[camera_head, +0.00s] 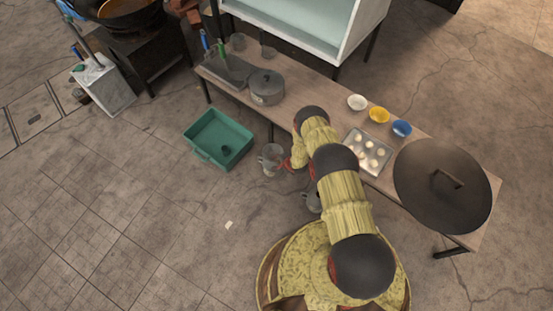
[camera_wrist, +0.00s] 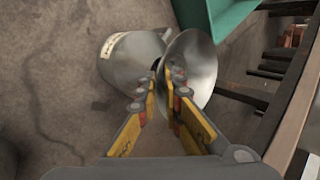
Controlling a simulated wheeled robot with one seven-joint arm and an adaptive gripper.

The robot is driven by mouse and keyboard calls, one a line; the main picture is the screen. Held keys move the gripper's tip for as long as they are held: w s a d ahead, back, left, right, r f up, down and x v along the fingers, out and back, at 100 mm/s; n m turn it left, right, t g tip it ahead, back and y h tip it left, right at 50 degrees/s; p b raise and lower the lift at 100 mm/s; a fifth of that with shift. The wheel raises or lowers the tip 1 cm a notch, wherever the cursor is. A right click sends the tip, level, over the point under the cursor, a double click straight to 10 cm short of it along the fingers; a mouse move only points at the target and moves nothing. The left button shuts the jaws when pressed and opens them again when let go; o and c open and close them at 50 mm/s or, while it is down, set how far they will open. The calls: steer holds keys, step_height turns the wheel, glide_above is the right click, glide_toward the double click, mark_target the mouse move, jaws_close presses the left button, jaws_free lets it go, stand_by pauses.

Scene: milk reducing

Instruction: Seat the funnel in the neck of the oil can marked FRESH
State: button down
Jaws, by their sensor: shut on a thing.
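A grey metal can (camera_wrist: 128,62) with a pale label strip stands on the floor in the wrist view; its lettering is too small to read. The silver funnel (camera_wrist: 199,62) is between the yellow fingers of my gripper (camera_wrist: 168,82), which is shut on it. The funnel overlaps the can's right side in this view, near a dark opening. I cannot tell whether its spout is in the neck. In the head view, the can (camera_head: 267,164) is left of my gripper (camera_head: 287,162). Another grey can (camera_head: 313,201) is partly hidden by my arm.
A green crate (camera_head: 202,151) with a dark object inside sits left of the can. The long wooden table (camera_head: 318,97) runs behind, bearing a pot (camera_head: 267,88), bowls, a tray of pale pieces and a large dark lid (camera_head: 430,205). The floor at left is mostly clear.

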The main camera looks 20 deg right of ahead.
steer(key=shift+f, duration=0.5)
stand_by(0.7)
steer(key=c, duration=1.9)
jaws_free()
steer(key=v, duration=1.2)
